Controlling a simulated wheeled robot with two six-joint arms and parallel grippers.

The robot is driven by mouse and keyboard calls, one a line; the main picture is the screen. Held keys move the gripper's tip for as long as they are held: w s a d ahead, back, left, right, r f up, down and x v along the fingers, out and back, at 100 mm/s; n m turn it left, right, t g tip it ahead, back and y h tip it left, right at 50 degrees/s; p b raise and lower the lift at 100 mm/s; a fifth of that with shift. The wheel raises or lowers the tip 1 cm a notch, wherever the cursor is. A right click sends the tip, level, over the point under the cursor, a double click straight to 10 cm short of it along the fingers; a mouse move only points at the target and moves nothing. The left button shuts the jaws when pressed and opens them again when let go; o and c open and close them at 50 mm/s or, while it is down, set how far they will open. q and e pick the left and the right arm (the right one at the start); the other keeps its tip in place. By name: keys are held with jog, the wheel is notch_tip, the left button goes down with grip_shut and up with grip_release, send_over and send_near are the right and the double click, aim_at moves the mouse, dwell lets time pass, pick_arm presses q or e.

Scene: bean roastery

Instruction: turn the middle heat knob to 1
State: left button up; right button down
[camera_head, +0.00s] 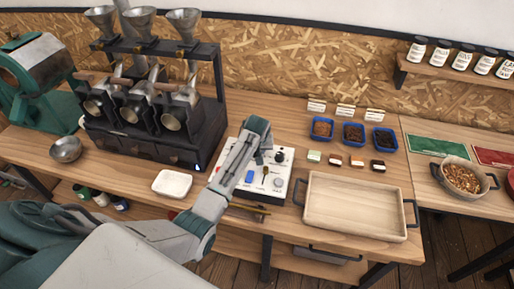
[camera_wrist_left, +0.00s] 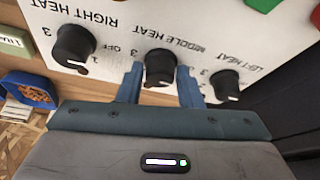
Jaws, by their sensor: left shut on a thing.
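The middle heat knob (camera_wrist_left: 160,66) is black and round with a white pointer mark, under the upside-down MIDDLE HEAT lettering in the left wrist view. My left gripper (camera_wrist_left: 160,84) is shut on it, one blue finger on each side. The pointer mark shows low on the knob, towards my gripper body. A 3 shows beside the knob; its other numbers are hidden or unclear. In the head view, the white control panel (camera_head: 248,190) lies on the bench, and my left arm covers part of it. The middle knob is hidden there.
The right heat knob (camera_wrist_left: 74,43) and left heat knob (camera_wrist_left: 226,84) flank the middle one closely. A wooden tray (camera_head: 357,206) is right of the panel, a white dish (camera_head: 172,184) left. Blue bins (camera_head: 323,128) stand behind, and the dark roaster (camera_head: 200,139) is back left.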

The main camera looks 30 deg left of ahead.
pick_arm(q)
jog(key=m+p, duration=0.2)
jog(key=shift+a+r+m+h, duration=0.15)
jog(key=shift+r+m+h, duration=0.15)
jog(key=shift+h, duration=0.1)
jog(key=m+h+p, duration=0.1)
jog(key=m, duration=0.1)
jog(key=shift+f+m+t, duration=0.15)
jog(key=shift+m+t, duration=0.15)
jog(key=shift+t, duration=0.1)
jog(key=shift+a+m+h+p, duration=0.1)
jog(key=shift+m+h+p, duration=0.35)
jog(key=shift+m, duration=0.75)
jog(key=shift+f+m+h, duration=0.1)
jog(key=shift+m+h, duration=0.45)
jog(key=shift+m, duration=0.65)
jog(key=o, duration=1)
jog(key=shift+c, duration=0.2)
